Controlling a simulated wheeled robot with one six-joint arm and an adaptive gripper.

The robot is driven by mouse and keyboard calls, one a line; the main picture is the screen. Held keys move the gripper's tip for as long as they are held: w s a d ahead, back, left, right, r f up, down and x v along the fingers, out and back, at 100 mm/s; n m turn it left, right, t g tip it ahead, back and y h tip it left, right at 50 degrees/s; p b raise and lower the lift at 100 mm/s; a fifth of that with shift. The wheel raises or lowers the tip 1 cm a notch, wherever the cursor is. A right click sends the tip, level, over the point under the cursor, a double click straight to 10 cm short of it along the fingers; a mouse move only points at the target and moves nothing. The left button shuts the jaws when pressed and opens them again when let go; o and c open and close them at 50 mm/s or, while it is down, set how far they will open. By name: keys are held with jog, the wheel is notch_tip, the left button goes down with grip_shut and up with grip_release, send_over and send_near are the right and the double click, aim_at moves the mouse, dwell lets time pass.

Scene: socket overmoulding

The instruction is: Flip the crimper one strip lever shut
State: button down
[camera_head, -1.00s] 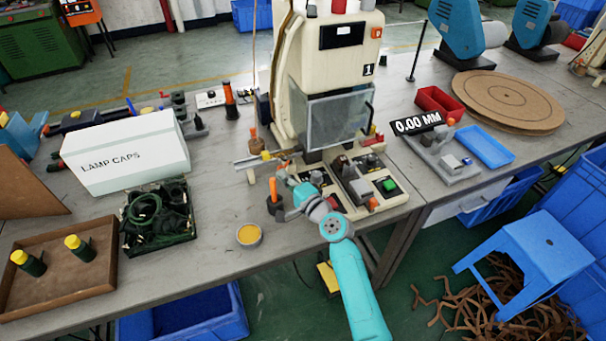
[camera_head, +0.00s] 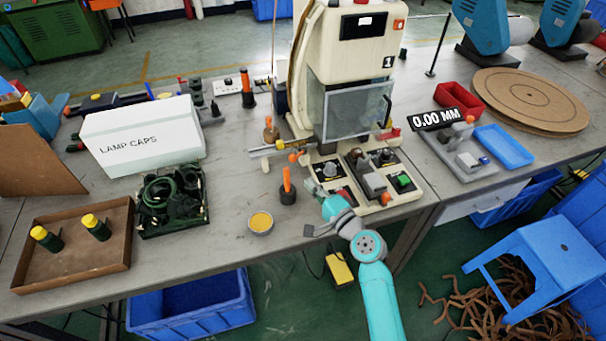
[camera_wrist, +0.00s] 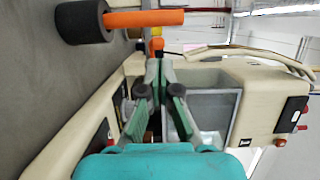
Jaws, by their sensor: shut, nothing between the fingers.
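Crimper one is the cream machine (camera_head: 352,62) marked 1, with a clear guard. An orange knob (camera_head: 293,157), which looks like the strip lever's end, shows at its left front, beside the metal strip guide. Whether the lever stands open or shut is too small to tell. In the wrist view an orange knob (camera_wrist: 156,44) shows just beyond the fingertips. My gripper (camera_wrist: 154,66) is shut and empty, its green fingers meeting in front of the crimper (camera_wrist: 259,95). I cannot tell whether the tips touch the knob. In the head view my wrist mostly hides the fingers.
An orange-handled tool stands in a dark cup (camera_head: 287,196) left of my gripper. A small dish (camera_head: 260,222) of yellow stuff sits near the table edge. The crimper's control panels (camera_head: 404,182) lie in front. A lamp caps box (camera_head: 140,138) stands further left.

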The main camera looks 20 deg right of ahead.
jog(key=shift+v, duration=1.55)
jog(key=s+f+n+g+h, duration=0.1)
jog(key=s+f+n+h, duration=0.3)
jog(key=s, duration=0.8)
jog(key=s+f+n+g+h, duration=0.1)
jog(key=s+f, duration=0.5)
jog(key=s, duration=0.7)
jog(key=s+a+r+n, duration=0.1)
jog(key=s+r+n, duration=0.3)
jog(key=s, duration=0.6)
jog(key=s+r+n, duration=0.5)
jog(key=s+r, duration=0.2)
jog(key=s, duration=0.3)
jog(key=shift+s+a+r+n, duration=0.25)
jog(key=shift+s+a+n, duration=0.05)
jog(key=shift+a, duration=0.1)
